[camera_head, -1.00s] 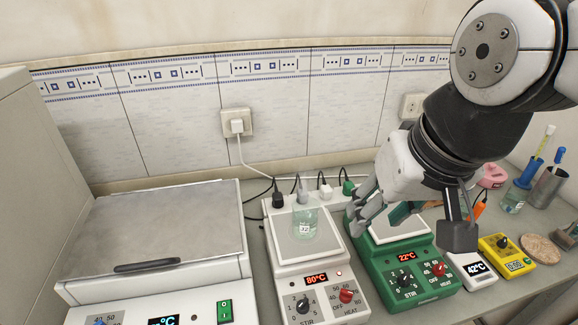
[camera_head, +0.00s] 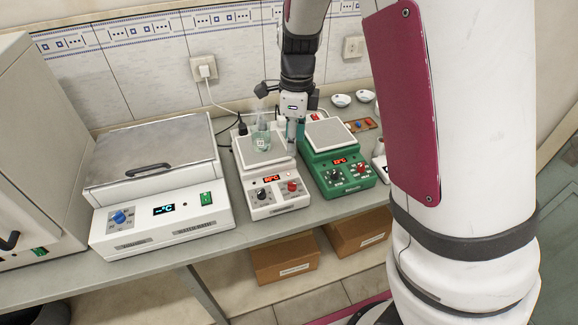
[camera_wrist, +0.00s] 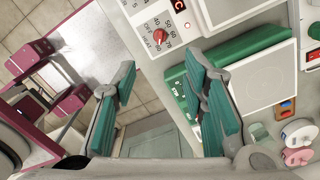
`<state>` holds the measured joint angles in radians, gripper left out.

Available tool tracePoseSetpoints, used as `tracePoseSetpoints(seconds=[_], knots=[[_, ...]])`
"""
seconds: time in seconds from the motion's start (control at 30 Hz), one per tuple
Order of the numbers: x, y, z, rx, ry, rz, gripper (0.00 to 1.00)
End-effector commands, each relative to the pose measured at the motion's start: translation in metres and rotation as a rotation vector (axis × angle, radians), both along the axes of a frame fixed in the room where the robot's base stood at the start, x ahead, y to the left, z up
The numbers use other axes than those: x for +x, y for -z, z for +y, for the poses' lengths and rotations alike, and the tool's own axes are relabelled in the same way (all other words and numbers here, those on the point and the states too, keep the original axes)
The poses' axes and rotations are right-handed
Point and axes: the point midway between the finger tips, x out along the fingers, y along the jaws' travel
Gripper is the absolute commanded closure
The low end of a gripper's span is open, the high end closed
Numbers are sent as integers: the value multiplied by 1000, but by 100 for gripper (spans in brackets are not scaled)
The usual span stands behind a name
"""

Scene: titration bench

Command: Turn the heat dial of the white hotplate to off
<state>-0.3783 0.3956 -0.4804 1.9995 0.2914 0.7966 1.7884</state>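The white hotplate (camera_head: 275,207) stands between the water bath and the green hotplate, with a lit red display. Its red heat dial (camera_head: 292,186) is on the front right of the panel, beside a black stir dial (camera_head: 261,193). A glass beaker (camera_head: 261,137) with liquid stands on its plate. My gripper (camera_head: 291,150) points down by the plate's right edge, behind the heat dial. In the wrist view my gripper (camera_wrist: 162,62) is open and empty, its teal-padded fingers apart. The red heat dial (camera_wrist: 161,36) shows beyond the fingertips, untouched, among the OFF and temperature marks. Its exact setting is unclear.
The green hotplate (camera_head: 340,180) stands close on the right, with similar dials. The white water bath (camera_head: 160,215) is on the left. Cardboard boxes (camera_head: 284,260) sit below the bench. The strip in front of the white hotplate is narrow, ending at the bench edge.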

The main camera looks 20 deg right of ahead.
Motion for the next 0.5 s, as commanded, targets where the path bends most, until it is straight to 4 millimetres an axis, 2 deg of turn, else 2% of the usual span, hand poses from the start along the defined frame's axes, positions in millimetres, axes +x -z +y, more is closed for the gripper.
tracePoseSetpoints(seconds=[0.13, 0.33, 0.5], knots=[[5, 11, -2, -24, 97, 15, 61], [6, 26, -3, -27, 118, 19, 61], [5, 56, -3, -27, 118, 21, 61]])
